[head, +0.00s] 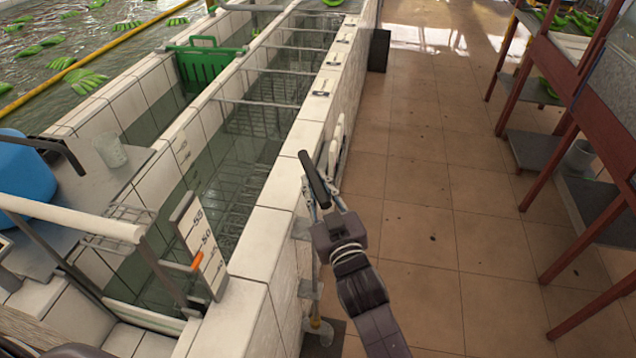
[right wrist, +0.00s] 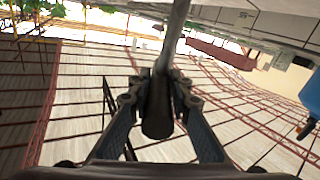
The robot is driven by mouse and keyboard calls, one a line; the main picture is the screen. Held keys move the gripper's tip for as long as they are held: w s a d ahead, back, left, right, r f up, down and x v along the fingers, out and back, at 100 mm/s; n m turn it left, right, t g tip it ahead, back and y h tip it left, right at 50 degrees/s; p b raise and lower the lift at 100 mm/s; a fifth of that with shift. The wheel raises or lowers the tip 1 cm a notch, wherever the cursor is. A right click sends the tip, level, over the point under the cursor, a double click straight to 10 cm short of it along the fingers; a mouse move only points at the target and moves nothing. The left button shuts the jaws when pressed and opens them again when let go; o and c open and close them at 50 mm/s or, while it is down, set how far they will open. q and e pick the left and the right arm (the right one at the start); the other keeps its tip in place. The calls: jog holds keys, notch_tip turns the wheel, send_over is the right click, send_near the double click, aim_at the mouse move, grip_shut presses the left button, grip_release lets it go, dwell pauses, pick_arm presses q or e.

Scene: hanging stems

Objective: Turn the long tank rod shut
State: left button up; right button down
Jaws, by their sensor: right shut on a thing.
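The long tank rod (head: 313,178) shows in the head view as a dark, round-ended bar, tilted beside the outer face of the white tiled tank wall. My right gripper (head: 324,203) is shut on its near end. In the right wrist view the dark rod (right wrist: 158,105) runs between the two fingers of the right gripper (right wrist: 159,95), which touch it from both sides. The rod's connection to the tank is not clear to me. My left gripper is not in view.
The tiled tank wall (head: 262,235) runs along the left of my right gripper. A depth gauge (head: 200,245) with an orange marker stands at the near tank edge. A green basket (head: 208,64) sits at the far tank. Open tiled floor (head: 430,230) lies right, before red-legged tables (head: 560,140).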

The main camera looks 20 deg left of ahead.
jog(key=shift+r, duration=0.25)
jog(key=c, duration=2.1)
grip_release()
jog(key=o, duration=0.3)
jog(key=shift+w+a+f, duration=0.1)
jog(key=shift+f, duration=0.05)
jog(key=shift+o, duration=0.2)
jog(key=v, duration=1.2)
